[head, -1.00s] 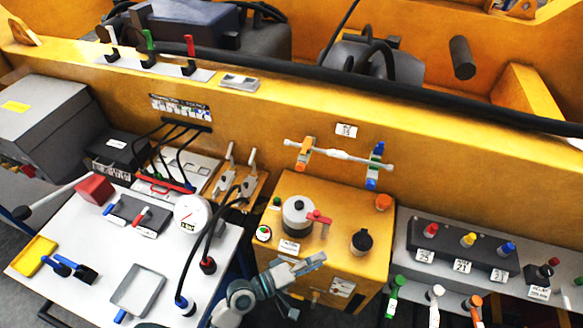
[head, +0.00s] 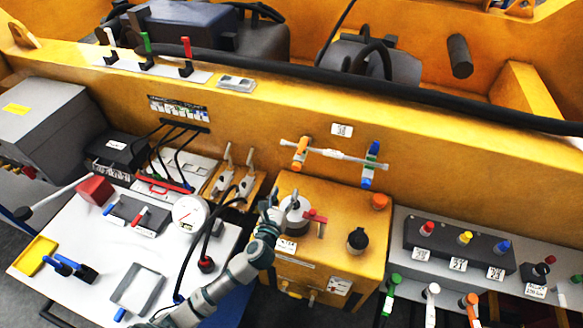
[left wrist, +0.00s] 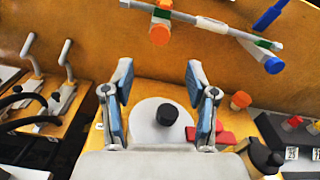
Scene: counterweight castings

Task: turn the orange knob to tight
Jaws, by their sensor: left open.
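A small orange knob (head: 379,202) sits on the back right corner of the yellow box (head: 330,250); it also shows in the left wrist view (left wrist: 240,100). My left gripper (head: 273,203) is at the box's left side, close to a round silver cap (head: 295,214). In the left wrist view, my left gripper (left wrist: 159,72) is open with nothing between its fingers. The cap with its black knob (left wrist: 167,115) shows beyond and below the fingertips. The orange knob is to the right of the right finger, apart from it. My right gripper is not in view.
A red handle (head: 316,216) and a black knob (head: 357,240) stand on the box. A white bar with orange (head: 300,153) and blue-green clamps is on the wall behind. A gauge (head: 190,213) and cables are at left. Coloured levers (head: 432,300) stand at right.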

